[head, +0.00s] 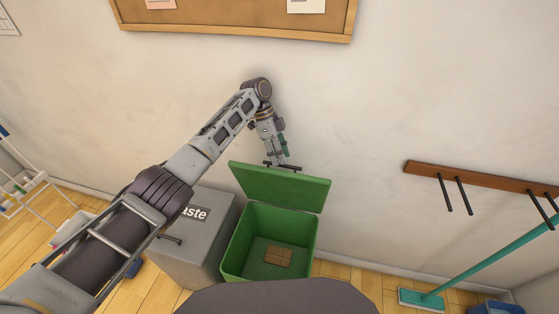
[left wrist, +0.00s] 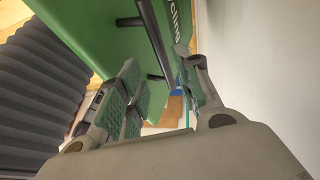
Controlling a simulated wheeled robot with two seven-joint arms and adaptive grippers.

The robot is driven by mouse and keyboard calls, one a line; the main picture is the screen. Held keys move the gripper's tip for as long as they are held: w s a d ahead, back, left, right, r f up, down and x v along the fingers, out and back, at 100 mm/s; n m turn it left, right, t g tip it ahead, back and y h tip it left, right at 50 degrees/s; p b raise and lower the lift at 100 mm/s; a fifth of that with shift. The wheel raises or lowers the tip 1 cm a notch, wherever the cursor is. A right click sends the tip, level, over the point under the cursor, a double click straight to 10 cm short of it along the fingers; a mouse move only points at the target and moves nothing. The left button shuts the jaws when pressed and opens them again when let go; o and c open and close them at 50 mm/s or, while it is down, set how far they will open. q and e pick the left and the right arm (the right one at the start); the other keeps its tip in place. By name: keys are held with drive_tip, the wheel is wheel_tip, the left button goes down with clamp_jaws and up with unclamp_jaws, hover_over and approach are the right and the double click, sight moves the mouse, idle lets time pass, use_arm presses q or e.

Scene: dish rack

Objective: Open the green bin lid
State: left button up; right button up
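The green bin (head: 232,245) stands against the wall with its lid (head: 280,186) raised and tilted back, so its inside shows. A brown box-like item (head: 278,255) lies on the bin's floor. The lid's dark bar handle (head: 291,169) is at its upper edge. My left gripper (head: 281,158) is at this handle, on the wall side of the lid. In the left wrist view, the fingers (left wrist: 165,95) stand apart with the dark handle (left wrist: 157,45) between or just beyond them; I cannot tell if they touch it. My right gripper is not in view.
A grey bin (head: 205,235) with a partly hidden label stands left of the green bin, under my left arm. A wooden peg rail (head: 480,178) and a teal mop (head: 470,270) are at the right. The wall is close behind the lid.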

use_arm(q)
drive_tip(key=shift+r, duration=2.95)
